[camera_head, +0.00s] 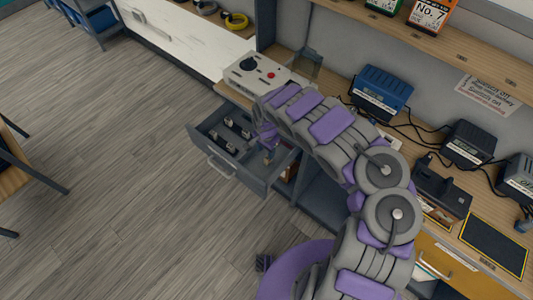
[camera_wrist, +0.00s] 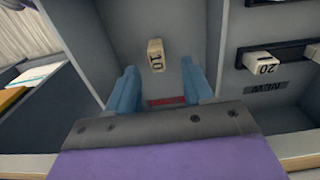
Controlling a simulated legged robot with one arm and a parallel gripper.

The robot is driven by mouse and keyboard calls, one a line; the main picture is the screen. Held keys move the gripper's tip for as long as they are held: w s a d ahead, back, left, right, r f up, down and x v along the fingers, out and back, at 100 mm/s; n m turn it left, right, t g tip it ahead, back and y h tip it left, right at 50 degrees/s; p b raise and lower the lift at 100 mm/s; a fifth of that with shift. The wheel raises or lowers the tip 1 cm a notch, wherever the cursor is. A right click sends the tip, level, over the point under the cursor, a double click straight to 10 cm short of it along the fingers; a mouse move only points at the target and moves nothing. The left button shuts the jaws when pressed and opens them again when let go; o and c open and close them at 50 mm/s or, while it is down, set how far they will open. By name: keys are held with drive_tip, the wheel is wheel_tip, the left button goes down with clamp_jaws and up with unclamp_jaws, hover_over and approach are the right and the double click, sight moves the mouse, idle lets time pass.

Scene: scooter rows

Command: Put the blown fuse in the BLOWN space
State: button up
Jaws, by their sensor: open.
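My gripper (camera_wrist: 159,68) is open inside the drawer, its two blue fingers apart. A cream fuse marked 10 (camera_wrist: 155,54) stands just beyond and between the fingertips in the wrist view; I cannot tell whether a finger touches it. Its other faces are hidden. A red label (camera_wrist: 165,102) with unreadable lettering lies on the drawer floor between the fingers, on the near side of the fuse. In the head view my gripper (camera_head: 268,148) reaches down into the open grey drawer (camera_head: 256,178), at its right part.
In the wrist view, a cream fuse marked 20 (camera_wrist: 262,61) sits in a black holder to the right, by a dark NEW label (camera_wrist: 266,87). A divider separates the two sections. A control box (camera_head: 262,72) and a blue charger (camera_head: 380,92) stand on the bench.

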sight(267, 157)
wheel_tip(267, 157, up, 4)
drive_tip(key=shift+w+r+p, duration=0.1)
drive_tip(key=shift+p, duration=0.45)
drive_tip(key=shift+d+r, duration=0.25)
drive_tip(key=shift+r, duration=0.2)
drive_tip(key=w+d+r+h, duration=0.1)
drive_tip(key=d+r+h, duration=0.2)
drive_tip(key=d+r, duration=1.05)
drive_tip(key=s+d+r, duration=0.3)
drive_tip(key=d+r, duration=0.1)
drive_tip(key=r, duration=0.2)
drive_tip(key=s+d+r, duration=0.3)
drive_tip(key=d+r, duration=0.1)
drive_tip(key=r, duration=0.3)
drive_tip(key=s+r+n, duration=0.2)
drive_tip(key=s+r, duration=0.8)
drive_tip(key=s, duration=0.4)
drive_tip(key=s+a+n+g+y, duration=0.1)
drive_tip(key=s+a+n, duration=0.1)
drive_tip(key=s, duration=0.8)
drive_tip(key=s+a+r+n+y, duration=0.1)
drive_tip(key=s+a+n+y, duration=0.1)
drive_tip(key=s, duration=0.9)
drive_tip(key=shift+a+r+n+g, duration=0.25)
drive_tip(key=shift+a+n+g, duration=0.15)
drive_tip(key=shift+a+n, duration=0.5)
